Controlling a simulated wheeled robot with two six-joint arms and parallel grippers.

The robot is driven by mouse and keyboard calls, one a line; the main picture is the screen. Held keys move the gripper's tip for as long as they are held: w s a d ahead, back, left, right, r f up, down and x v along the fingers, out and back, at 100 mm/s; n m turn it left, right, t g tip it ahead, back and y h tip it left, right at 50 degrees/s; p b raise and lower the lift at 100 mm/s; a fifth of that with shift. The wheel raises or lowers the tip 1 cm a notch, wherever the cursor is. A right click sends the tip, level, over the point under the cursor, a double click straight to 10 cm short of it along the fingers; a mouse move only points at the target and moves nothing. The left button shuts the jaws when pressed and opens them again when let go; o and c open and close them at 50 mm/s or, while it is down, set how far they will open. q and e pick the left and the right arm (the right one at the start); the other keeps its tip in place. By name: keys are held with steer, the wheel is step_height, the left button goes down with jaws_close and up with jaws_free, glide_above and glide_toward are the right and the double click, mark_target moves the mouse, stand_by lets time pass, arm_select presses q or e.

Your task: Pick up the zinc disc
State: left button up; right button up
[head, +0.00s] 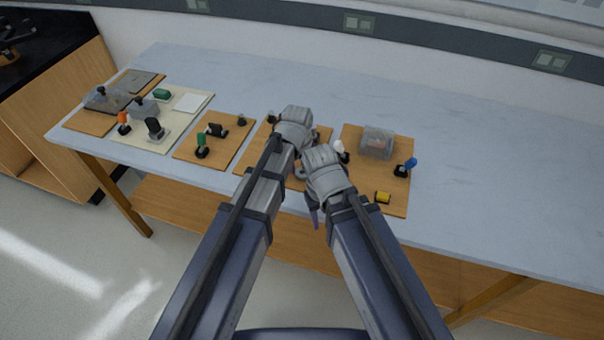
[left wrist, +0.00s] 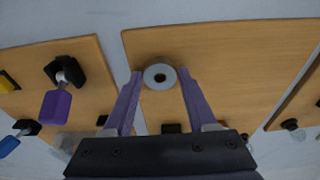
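The grey zinc disc (left wrist: 160,76), round with a hole in its middle, shows in the left wrist view near the edge of a wooden board (left wrist: 230,65). My left gripper (left wrist: 160,74) has its two purple fingers one on each side of the disc, with a narrow gap at each side. It is open and holds nothing. In the head view the left gripper (head: 293,130) is over the middle board (head: 249,168), and its fingers and the disc are hidden. My right gripper (head: 325,172) is just right of it; whether it is open cannot be seen.
The right board (head: 394,205) bears a clear box (head: 377,143), a blue-handled piece (head: 409,164) and a yellow piece (head: 383,197). A purple-handled piece (left wrist: 56,104) shows in the left wrist view. More boards with parts lie left. The table's right side (head: 500,205) is clear.

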arm_select(q)
jaws_close()
steer(key=shift+r, duration=0.1)
stand_by(0.4)
step_height(320, 180, up, 10)
steer(key=p, duration=1)
